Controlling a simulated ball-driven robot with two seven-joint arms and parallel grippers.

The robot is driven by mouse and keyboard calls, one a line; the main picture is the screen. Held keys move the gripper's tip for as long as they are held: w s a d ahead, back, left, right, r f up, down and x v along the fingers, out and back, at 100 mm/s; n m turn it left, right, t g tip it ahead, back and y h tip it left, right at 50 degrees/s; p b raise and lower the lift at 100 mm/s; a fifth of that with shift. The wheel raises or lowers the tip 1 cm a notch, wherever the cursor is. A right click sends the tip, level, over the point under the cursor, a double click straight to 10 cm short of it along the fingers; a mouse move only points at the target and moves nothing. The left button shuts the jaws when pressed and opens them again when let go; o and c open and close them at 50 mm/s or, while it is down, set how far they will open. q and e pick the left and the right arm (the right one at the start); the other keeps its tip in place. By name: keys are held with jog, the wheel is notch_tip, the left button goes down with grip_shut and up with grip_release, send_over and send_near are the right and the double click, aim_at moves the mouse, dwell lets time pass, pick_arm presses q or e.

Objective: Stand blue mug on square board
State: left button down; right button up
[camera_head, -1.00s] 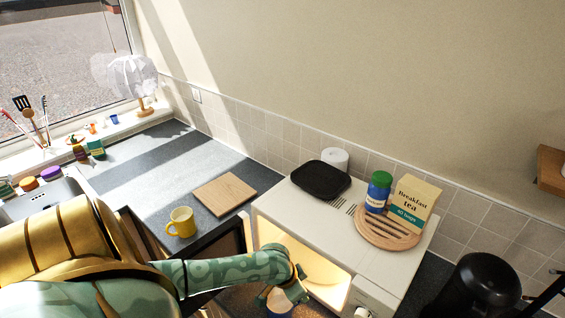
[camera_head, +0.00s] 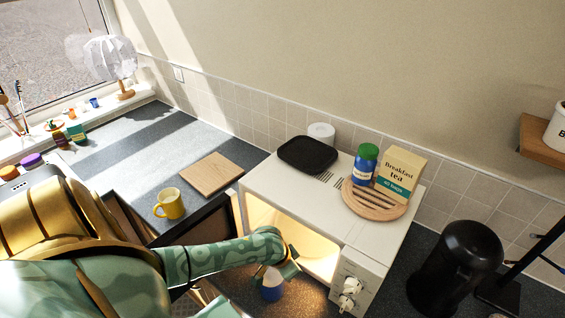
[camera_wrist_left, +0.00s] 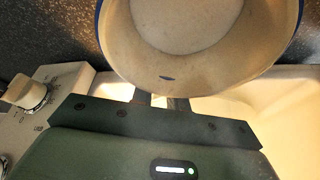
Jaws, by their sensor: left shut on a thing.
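My left gripper (camera_head: 278,274) is shut on the blue mug (camera_head: 271,290), in front of the open, lit microwave. In the left wrist view the mug (camera_wrist_left: 200,66) fills the top middle, with a cream inside and a blue rim; the gripper (camera_wrist_left: 160,100) is at its near edge. Most of the mug's outside is hidden there, and the hand covers part of it in the head view. The square wooden board (camera_head: 212,174) lies bare on the dark counter, left of the microwave and well apart from the mug. My right gripper is not in view.
A yellow mug (camera_head: 169,204) stands on the counter just in front of the board. The microwave (camera_head: 258,182) carries a black tray (camera_head: 307,154), a blue jar (camera_head: 364,166) and a tea box (camera_head: 401,174) on a round slatted board (camera_head: 366,206). The counter behind the square board is clear.

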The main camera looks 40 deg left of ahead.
pick_arm(q)
jog(key=shift+r, duration=0.2)
jog(key=shift+w+r+p, duration=0.1)
jog(key=shift+r+p, duration=0.3)
jog(key=shift+r, duration=0.5)
jog(key=s+a+r+p, duration=0.2)
jog(key=s+a+r, duration=0.4)
jog(key=s+r, duration=0.4)
jog(key=shift+s+r, duration=0.4)
jog(key=shift+s, duration=0.9)
jog(key=shift+a, duration=0.1)
